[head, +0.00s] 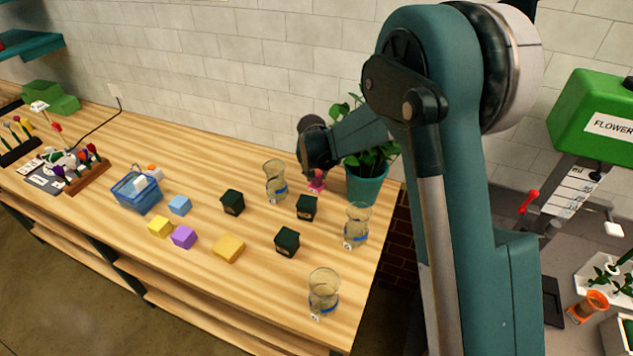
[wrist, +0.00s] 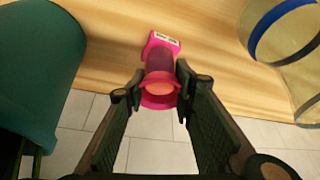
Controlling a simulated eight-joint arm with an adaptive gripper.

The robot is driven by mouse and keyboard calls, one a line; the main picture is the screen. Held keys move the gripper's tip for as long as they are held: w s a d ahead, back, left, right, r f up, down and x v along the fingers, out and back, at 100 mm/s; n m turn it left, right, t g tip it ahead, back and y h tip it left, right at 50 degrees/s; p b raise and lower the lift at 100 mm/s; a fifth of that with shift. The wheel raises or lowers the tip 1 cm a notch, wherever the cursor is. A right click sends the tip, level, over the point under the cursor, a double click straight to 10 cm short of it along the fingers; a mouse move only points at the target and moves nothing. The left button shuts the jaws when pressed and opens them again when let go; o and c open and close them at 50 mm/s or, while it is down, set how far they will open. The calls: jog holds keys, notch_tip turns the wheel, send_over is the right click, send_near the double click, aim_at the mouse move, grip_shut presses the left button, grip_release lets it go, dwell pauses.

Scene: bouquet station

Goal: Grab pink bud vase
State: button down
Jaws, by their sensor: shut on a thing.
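The pink bud vase (wrist: 160,88) is small, with a round open rim and a square foot bearing a pale label. In the wrist view it sits between the two fingers of my gripper (wrist: 157,84), which is shut on it. In the head view the vase (head: 316,182) shows just under my gripper (head: 313,168), left of the teal plant pot. Its upper part is hidden there by the gripper. I cannot tell whether its foot touches the wooden table.
The teal plant pot (head: 366,186) stands close on the right. Glass beakers with blue bands stand nearby, one (head: 275,181) just left and another (head: 356,226) in front. Dark green cubes (head: 306,207) and a blue basket (head: 136,193) are on the table (head: 190,280).

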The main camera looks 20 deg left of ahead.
jog(key=shift+r, duration=0.15)
notch_tip(320, 180, up, 10)
dwell(0.7)
